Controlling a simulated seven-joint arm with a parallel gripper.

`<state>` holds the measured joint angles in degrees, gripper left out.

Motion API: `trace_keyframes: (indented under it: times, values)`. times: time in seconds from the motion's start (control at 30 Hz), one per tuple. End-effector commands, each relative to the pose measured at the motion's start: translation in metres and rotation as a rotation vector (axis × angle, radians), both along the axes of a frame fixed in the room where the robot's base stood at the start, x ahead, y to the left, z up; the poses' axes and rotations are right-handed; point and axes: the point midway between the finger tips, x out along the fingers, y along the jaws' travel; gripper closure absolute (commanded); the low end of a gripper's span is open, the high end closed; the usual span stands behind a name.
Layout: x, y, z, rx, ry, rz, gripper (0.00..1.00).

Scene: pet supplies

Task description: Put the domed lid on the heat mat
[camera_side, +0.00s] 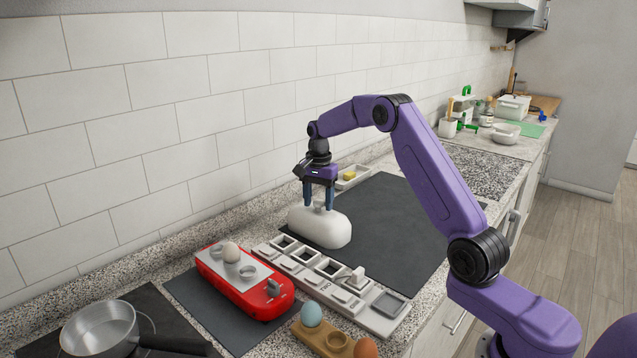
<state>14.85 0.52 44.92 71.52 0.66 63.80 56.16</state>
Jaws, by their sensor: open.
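The domed lid (320,230) is a white, rounded, elongated cover with a small knob on top. It appears to sit upright at the left part of a large dark mat (393,225); its contact underneath is hidden. My gripper (319,207) points down over the lid, fingers open on either side of the knob. I cannot tell whether they touch it. A smaller dark mat (184,287) lies at the lower left under a red device (240,291) with egg cups and a pale egg. Which dark mat is the heat mat is not clear.
A white strip of square compartments (340,292) lies between the red device and the large mat. A wooden egg holder (322,340) stands in front, and a metal pan (99,327) at the lower left. A tiled wall bounds the back. The large mat's right part is clear.

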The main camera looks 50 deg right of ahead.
Motion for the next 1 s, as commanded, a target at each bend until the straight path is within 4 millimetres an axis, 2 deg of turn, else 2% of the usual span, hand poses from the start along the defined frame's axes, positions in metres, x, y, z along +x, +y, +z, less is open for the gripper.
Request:
trace_keyframes:
  times: [0.5, 0.7, 0.87, 1.0]
  values:
    - [0.001, -0.001, 0.095, -0.002, -0.005, 0.001, 0.43]
    - [0.0, -0.001, 0.112, 0.0, -0.002, 0.001, 0.43]
    - [0.0, 0.0, 0.115, 0.0, -0.002, 0.003, 0.43]
    - [-0.002, 0.017, 0.117, -0.001, -0.002, 0.068, 0.43]
